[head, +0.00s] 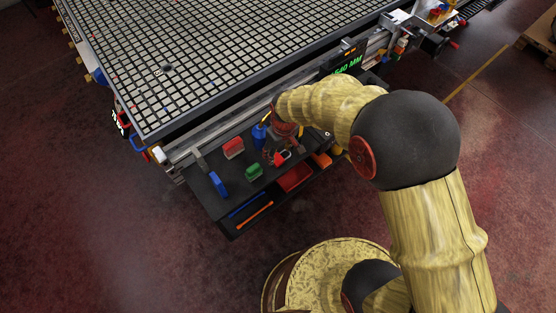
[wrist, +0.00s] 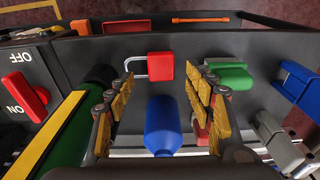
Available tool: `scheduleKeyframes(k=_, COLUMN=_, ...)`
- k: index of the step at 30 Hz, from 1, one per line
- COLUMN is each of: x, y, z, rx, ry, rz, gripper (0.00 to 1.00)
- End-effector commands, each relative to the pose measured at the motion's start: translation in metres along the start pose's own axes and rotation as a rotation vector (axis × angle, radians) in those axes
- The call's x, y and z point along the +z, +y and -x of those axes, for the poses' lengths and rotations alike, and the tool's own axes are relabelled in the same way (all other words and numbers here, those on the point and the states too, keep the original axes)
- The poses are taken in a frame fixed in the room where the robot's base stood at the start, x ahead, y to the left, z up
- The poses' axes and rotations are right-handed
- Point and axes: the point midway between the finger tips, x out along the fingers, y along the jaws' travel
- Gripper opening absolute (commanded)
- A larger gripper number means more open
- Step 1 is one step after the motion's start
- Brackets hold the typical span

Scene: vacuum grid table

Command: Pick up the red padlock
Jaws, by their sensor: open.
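The red padlock (wrist: 160,66) lies flat on the dark shelf in the wrist view, its silver shackle pointing left. It also shows in the head view (head: 283,157), right beside my gripper. My gripper (wrist: 160,88) is open, with its yellow-padded fingers spread left and right. The padlock appears just beyond the fingertips, roughly between their lines, and nothing is held. In the head view my gripper (head: 276,151) hangs low over the shelf and hides part of it. I cannot tell the exact height of the fingertips above the shelf.
A blue bottle-like object (wrist: 164,128) shows between the fingers. A green object (wrist: 231,76) is close to the right finger, and a dark green cylinder (wrist: 68,133) is left. A red block (head: 233,147) and a blue object (head: 219,184) stand on the shelf (head: 205,197). The grid table (head: 140,133) rises behind.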

Motion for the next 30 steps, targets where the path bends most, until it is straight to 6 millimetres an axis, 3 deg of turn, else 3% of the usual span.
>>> scheduleKeyframes(k=6, x=0.002, y=-0.003, z=-0.036, rx=-0.001, ry=-0.003, rz=0.0, gripper=0.53)
scheduleKeyframes(k=9, x=0.001, y=-0.002, z=-0.044, rx=0.0, ry=-0.001, rz=0.0, gripper=0.53)
scheduleKeyframes(k=16, x=0.001, y=-0.002, z=-0.043, rx=0.0, ry=-0.001, rz=-0.001, gripper=0.52)
scheduleKeyframes(k=30, x=0.001, y=-0.002, z=-0.043, rx=-0.001, ry=-0.002, rz=-0.001, gripper=0.26)
